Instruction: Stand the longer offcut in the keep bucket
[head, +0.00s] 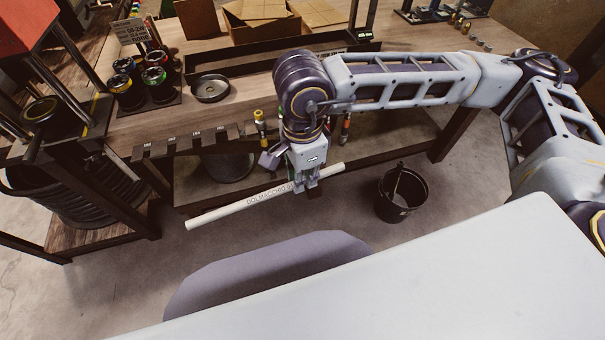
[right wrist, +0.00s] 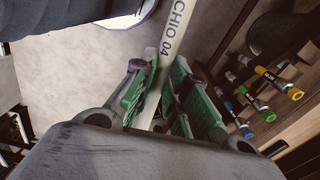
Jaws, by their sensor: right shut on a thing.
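A long white offcut (head: 225,213) with dark lettering is held nearly level in front of the bench, slanting up to the right. My right gripper (head: 309,187) is shut on it nearer its right end, and most of its length sticks out to the left. In the right wrist view the offcut (right wrist: 178,38) runs between the green-padded fingers (right wrist: 158,95). A black bucket (head: 391,210) stands on the floor to the right of the gripper, apart from the offcut. A thin dark piece leans in the bucket. My left gripper is not in view.
The wooden bench (head: 205,122) stands behind the gripper, with a dark slotted rack (head: 185,142) on its front edge. A shallow round dish (head: 211,88) and several colour-banded cans sit on top. A dark round container (head: 228,166) is under the bench. Floor around the bucket is clear.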

